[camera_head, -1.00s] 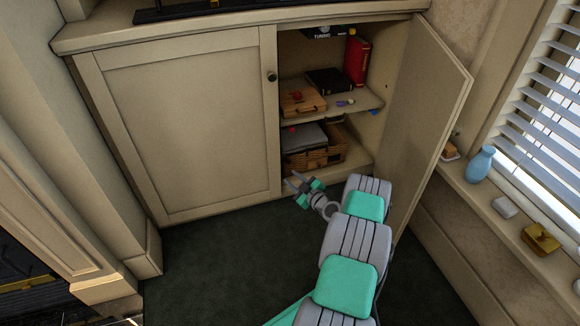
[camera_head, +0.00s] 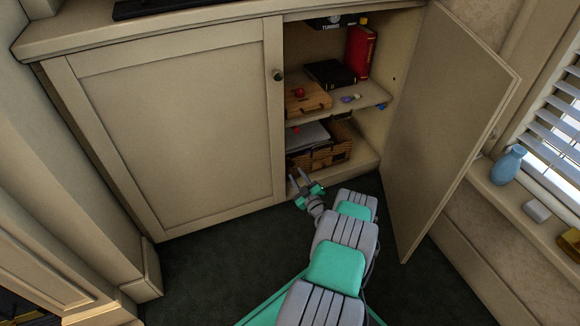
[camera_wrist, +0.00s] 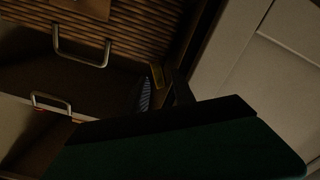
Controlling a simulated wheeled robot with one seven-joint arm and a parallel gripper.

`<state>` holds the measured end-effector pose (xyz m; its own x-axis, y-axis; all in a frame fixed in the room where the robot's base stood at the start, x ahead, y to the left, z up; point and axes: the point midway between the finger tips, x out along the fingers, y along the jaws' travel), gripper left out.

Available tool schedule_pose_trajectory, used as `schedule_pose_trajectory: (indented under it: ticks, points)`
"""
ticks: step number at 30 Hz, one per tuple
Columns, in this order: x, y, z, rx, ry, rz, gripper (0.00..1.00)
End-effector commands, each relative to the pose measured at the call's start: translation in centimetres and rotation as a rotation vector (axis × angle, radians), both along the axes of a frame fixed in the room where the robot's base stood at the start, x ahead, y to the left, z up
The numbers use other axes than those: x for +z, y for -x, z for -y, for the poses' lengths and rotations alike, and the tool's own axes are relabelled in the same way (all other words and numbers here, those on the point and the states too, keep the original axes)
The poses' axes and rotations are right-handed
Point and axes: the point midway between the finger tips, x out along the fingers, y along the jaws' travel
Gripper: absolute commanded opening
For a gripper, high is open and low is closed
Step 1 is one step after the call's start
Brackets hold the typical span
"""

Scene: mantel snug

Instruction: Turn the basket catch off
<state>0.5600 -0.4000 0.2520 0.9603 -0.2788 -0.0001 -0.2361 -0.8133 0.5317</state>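The brown wicker basket (camera_head: 330,153) sits on the lower shelf of the open cabinet, and its weave also shows in the wrist view (camera_wrist: 130,35). I cannot clearly make out its catch; a small yellowish piece (camera_wrist: 157,75) shows by the weave in the dark wrist view. My gripper (camera_head: 298,176) is in front of the lower shelf, at the left of the basket in the head view. I cannot tell how far the fingertips are from the basket.
The right cabinet door (camera_head: 445,130) stands open beside my arm; the left door (camera_head: 175,120) is shut. The upper shelf (camera_head: 370,97) holds a wooden case (camera_head: 308,101), dark box and red book. Two metal handles (camera_wrist: 80,62) (camera_wrist: 50,110) show in the wrist view. Dark floor is clear.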

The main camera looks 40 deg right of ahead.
Motion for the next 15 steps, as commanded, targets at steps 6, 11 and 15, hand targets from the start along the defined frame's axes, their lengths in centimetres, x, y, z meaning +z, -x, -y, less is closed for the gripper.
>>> schedule_pose_trajectory:
  ticks: [6,11,15]
  points:
    - [-0.4,-3.7,1.6,-0.006,0.003,0.001,0.31]
    - [-0.1,-5.0,1.9,-0.007,0.000,0.001,0.31]
    - [0.0,-5.1,1.9,-0.006,0.000,0.000,0.31]
